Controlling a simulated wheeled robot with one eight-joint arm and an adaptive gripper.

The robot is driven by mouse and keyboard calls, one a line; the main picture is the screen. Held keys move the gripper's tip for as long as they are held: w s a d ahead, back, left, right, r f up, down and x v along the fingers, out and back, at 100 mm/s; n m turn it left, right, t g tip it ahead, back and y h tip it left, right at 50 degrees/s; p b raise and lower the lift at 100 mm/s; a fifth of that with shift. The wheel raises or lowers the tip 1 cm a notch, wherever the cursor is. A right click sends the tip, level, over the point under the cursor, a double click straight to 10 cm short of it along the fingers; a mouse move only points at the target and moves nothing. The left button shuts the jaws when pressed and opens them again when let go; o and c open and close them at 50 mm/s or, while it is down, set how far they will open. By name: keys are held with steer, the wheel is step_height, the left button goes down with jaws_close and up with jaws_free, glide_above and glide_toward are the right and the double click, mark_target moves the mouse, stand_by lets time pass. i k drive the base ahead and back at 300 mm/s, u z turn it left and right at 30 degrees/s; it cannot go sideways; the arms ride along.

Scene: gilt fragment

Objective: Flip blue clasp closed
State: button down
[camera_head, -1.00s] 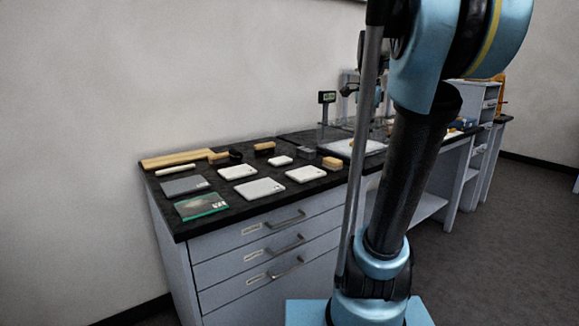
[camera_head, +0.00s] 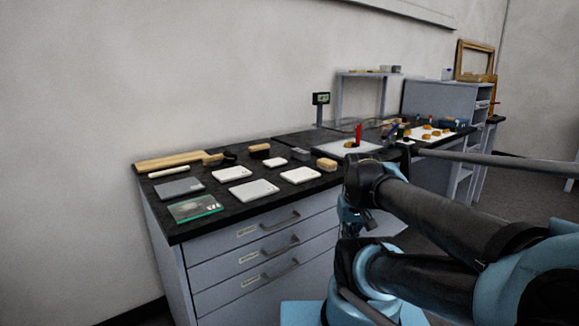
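I cannot make out a blue clasp. A small dark-blue case (camera_head: 453,125) sits far along the bench at the right, too small to show a clasp or its state. My arm is folded low in front of the bench. Its wrist end, with my gripper (camera_head: 352,226), seems to hang at the bench's front edge, far from the blue case. The fingers are too dark and small to tell open from shut.
The near black worktop (camera_head: 240,207) holds several flat panels, a wooden board (camera_head: 170,161), small blocks and a green-edged card (camera_head: 194,208). Farther on are a white sheet (camera_head: 345,147) with a red upright piece, a small display (camera_head: 321,99), orange fragments (camera_head: 427,127) and grey shelving (camera_head: 440,97).

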mark_target(394, 125)
steer(key=k, duration=1.25)
steer(key=z, duration=0.65)
steer(key=i, duration=1.8)
steer(key=u, duration=0.35)
